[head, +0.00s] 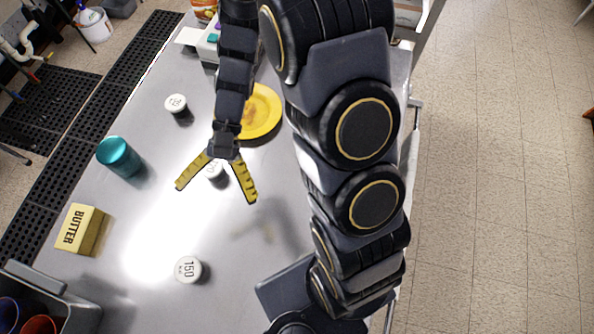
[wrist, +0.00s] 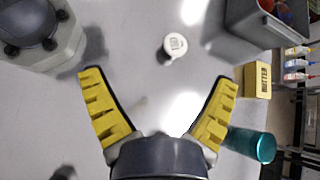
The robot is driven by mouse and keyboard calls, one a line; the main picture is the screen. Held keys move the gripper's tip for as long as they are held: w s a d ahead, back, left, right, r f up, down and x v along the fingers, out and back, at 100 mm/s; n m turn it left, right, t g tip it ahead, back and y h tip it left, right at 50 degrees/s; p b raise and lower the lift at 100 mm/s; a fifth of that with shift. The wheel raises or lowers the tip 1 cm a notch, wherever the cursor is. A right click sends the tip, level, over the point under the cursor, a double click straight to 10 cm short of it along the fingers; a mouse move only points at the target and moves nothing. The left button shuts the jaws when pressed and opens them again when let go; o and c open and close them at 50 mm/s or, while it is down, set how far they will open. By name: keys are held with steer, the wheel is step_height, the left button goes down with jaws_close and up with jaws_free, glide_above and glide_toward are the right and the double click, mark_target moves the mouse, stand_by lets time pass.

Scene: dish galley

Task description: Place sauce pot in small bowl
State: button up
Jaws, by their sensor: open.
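Three small white round pots with dark lettering on top, any of which may be the sauce pot, stand on the steel table in the head view. One pot (head: 188,269), marked 150, is at the front and also shows in the wrist view (wrist: 175,45). Another pot (head: 176,104) is at the back left. A third pot (head: 215,171) is partly hidden behind my gripper (head: 216,193). My gripper is open and empty, its yellow fingers spread above the table, also in the wrist view (wrist: 158,78). A round yellow dish (head: 262,112), partly hidden by my arm, may be the bowl; I cannot tell.
A teal cup (head: 119,157) and a yellow butter box (head: 80,229) stand along the left side. A grey bin (head: 75,310) with blue and red items is at the front left corner. A pale device (head: 197,40) is at the back.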

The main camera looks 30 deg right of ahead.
steer(key=s+d+r+n+t+h, duration=0.5)
steer(key=s+d+r+h, duration=0.2)
steer(key=r, duration=0.6)
steer(key=s+d, duration=0.2)
steer(key=d, duration=0.1)
steer(key=shift+d+n, duration=0.15)
steer(key=shift+n, duration=0.25)
steer(key=shift+s+d+r+t+h, duration=0.2)
steer(key=shift+s+d+t+h, duration=0.1)
steer(key=shift+d+t, duration=0.1)
steer(key=shift+a, duration=0.1)
